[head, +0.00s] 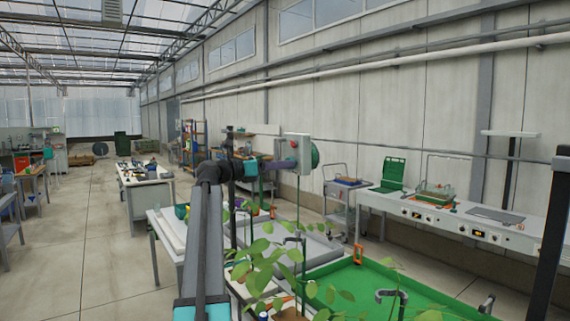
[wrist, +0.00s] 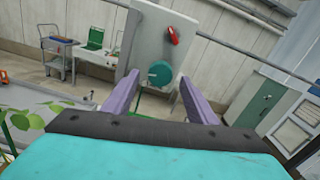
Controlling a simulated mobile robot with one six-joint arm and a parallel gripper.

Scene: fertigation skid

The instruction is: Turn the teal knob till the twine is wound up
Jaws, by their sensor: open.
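A teal knob (wrist: 159,73) sits on the front of a pale grey box (wrist: 150,35) in the wrist view. A red lever (wrist: 173,35) is above it. My gripper (wrist: 158,82) is open, its two purple fingers to either side of the knob in this view; I cannot tell whether they touch it. In the head view my gripper (head: 284,165) is at the left face of the grey box (head: 299,148), and the knob is hidden there. A green round part (head: 315,154) shows on the box's far side. A thin green line (head: 298,205), perhaps the twine, hangs below the box.
Leafy plants (head: 270,262) stand low in front, beside a green tray table (head: 350,285). A long white bench (head: 450,222) runs along the wall at right, and a grey cart (head: 345,195) stands near it. Open floor (head: 85,250) lies to the left.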

